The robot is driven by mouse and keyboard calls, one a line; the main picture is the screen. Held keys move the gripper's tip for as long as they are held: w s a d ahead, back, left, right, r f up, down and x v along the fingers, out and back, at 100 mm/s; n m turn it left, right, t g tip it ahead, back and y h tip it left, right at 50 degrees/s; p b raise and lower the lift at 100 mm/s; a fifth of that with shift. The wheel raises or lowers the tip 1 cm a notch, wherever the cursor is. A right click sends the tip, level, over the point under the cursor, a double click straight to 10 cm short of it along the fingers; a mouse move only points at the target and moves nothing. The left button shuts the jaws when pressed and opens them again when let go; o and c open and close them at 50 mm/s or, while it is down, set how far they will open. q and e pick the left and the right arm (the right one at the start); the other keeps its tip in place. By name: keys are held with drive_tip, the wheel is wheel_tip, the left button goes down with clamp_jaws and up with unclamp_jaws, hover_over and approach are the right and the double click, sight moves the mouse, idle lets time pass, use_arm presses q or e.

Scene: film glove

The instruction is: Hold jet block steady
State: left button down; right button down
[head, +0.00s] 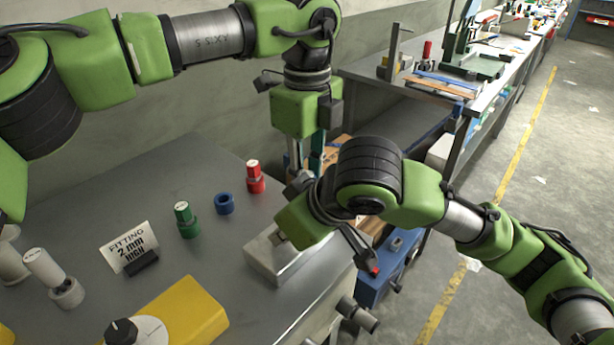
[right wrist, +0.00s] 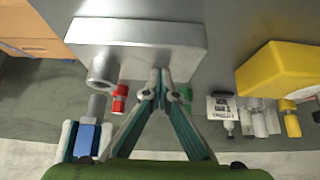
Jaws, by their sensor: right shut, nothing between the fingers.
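The silver jet block (head: 262,262) lies at the right end of the grey bench. It fills the top of the right wrist view (right wrist: 150,35), with a round bore stub at its left. My right gripper (right wrist: 161,75) is shut and empty, its fingertips meeting at the block's edge; contact looks likely but is not certain. In the head view its wrist hides part of the block. My left gripper (head: 307,155) points down behind the block. In the right wrist view its fingers bracket a blue plug (right wrist: 87,138) with a grey pin, which they appear to grip.
Red (head: 255,177) and green (head: 186,220) fittings and a blue ring (head: 225,204) stand left of the block. A "FITTING 2 mm HIGH" card (head: 129,245), white fittings (head: 53,279) and a yellow box (head: 185,318) are further left. Another workbench (head: 440,95) stands behind.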

use_arm(q)
drive_tip(key=shift+f, duration=1.9)
use_arm(e)
drive_tip(key=shift+s+d+f, duration=0.1)
drive_tip(key=shift+s+f, duration=0.1)
drive_tip(key=shift+f, duration=0.2)
use_arm(q)
drive_tip(key=c, duration=1.7)
unclamp_jaws()
wheel_tip(320, 180, up, 12)
drive_tip(key=shift+s+r, duration=0.1)
drive_tip(key=shift+w, duration=0.2)
use_arm(e)
drive_tip(key=shift+w+r, duration=0.2)
drive_tip(key=shift+r, duration=2.55)
use_arm(q)
drive_tip(key=shift+s, duration=0.1)
use_arm(e)
drive_tip(key=shift+r, duration=0.1)
